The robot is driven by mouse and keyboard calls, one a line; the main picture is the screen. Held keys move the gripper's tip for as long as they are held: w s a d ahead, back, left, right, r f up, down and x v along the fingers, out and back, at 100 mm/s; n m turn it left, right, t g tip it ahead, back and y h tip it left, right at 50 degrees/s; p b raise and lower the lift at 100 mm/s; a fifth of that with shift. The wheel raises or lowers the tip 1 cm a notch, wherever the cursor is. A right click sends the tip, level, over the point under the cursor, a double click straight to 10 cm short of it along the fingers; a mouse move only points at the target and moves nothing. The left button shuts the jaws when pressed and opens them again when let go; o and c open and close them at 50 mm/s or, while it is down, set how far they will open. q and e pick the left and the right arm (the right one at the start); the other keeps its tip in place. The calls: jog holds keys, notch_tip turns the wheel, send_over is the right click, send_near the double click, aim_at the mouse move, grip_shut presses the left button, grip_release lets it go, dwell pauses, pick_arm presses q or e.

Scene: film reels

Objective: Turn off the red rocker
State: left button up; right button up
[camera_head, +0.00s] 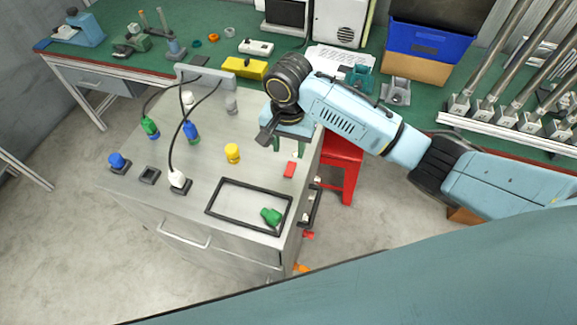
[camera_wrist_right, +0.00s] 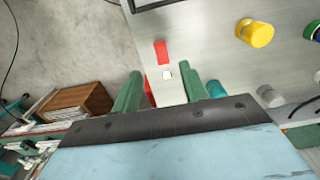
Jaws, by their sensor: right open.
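The red rocker (camera_head: 289,170) is a small red block on the grey cabinet top (camera_head: 215,165), close to its right edge. My right gripper (camera_head: 290,150) is over the cabinet's right edge, just behind the rocker in the head view. Its two green fingers are apart in the right wrist view (camera_wrist_right: 165,82), with nothing held between them. I cannot tell which way the rocker is tipped. My left gripper is not in view.
A yellow knob (camera_head: 232,153) and blue and green plugs with black cables stand on the cabinet top. A black frame (camera_head: 222,211) with a green piece (camera_head: 271,216) lies at the front. A red stool (camera_head: 343,165) stands right of the cabinet. A green workbench runs behind.

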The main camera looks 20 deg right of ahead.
aim_at(289, 172)
notch_tip(289, 172, down, 9)
jog(key=shift+f, duration=0.2)
jog(key=shift+c, duration=0.4)
grip_shut()
jog(key=shift+w+d+r+g+y+p, duration=0.2)
jog(key=shift+g+y+p, duration=0.25)
jog(key=shift+g, duration=0.25)
jog(key=shift+w+g+y, duration=0.2)
jog(key=shift+g+y, duration=0.15)
jog(key=shift+g, duration=0.25)
jog(key=shift+w+d+f+g+y, duration=0.1)
jog(key=shift+d+g+y, duration=0.05)
jog(key=shift+g+y, duration=0.15)
